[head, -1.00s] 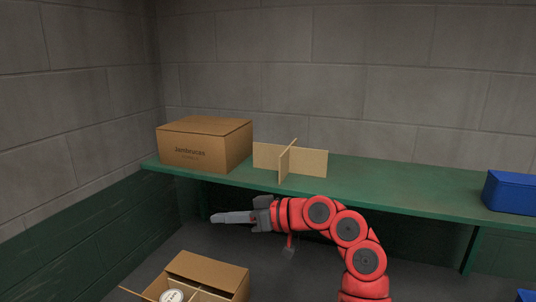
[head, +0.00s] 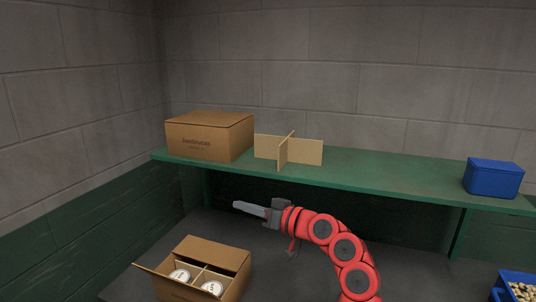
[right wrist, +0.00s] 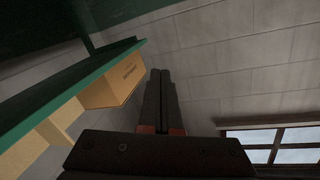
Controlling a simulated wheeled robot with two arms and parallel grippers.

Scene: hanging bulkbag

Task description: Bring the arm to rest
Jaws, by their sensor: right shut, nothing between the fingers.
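My right gripper (head: 251,209) is shut and empty. It points left in the head view, in front of the green shelf and lower than its top in the picture. In the right wrist view its two dark fingers (right wrist: 160,95) lie together with nothing between them. My red right arm (head: 338,245) curves up from the bottom of the head view. My left gripper is not in view.
A green shelf (head: 365,180) holds a closed cardboard box (head: 208,137), a cardboard divider (head: 305,152) and a blue box (head: 493,179). Below, an open divided box (head: 218,257) holds white-topped items. A blue bin (head: 520,278) stands at bottom right. A window (right wrist: 285,145) shows in the wrist view.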

